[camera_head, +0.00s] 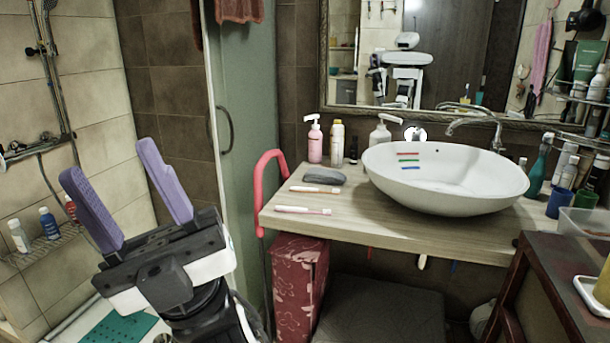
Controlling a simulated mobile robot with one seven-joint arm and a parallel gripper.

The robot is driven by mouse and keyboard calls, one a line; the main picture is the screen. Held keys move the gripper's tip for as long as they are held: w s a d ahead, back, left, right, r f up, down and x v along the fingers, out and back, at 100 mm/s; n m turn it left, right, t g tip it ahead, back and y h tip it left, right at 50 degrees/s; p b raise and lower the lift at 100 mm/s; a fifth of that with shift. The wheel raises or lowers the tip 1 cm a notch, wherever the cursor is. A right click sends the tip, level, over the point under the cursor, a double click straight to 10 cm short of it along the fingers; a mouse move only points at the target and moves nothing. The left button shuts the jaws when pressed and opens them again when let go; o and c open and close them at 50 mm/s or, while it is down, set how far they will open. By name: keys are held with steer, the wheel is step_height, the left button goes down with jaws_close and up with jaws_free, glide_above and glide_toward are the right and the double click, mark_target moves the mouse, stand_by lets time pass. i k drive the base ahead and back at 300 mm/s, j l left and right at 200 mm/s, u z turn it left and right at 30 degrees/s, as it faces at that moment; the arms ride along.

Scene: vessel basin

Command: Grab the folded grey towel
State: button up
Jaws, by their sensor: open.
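A small, dark grey, rounded bundle (324,178) lies on the wooden counter (335,225), left of the white basin; it looks like the folded grey towel, though the fabric is too small to make out. My gripper (110,163) is at the left of the view, with its two purple fingers pointing up and spread apart. It is open and empty, well to the left of the counter and apart from the grey bundle.
Two toothbrushes (315,189) (303,210) lie near the bundle. A pink bottle (315,143) and other bottles stand behind it. The white basin (440,185) is to the right. A pink-red rail (257,190) and a glass door (245,120) stand between my gripper and the counter.

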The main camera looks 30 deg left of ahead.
mark_target(315, 174)
steer(key=i+l+u, duration=0.25)
steer(key=u, duration=0.15)
steer(key=i+l+u, duration=0.2)
steer(key=u, duration=0.15)
steer(key=i+l+u, duration=0.1)
steer(key=l+u, duration=0.3)
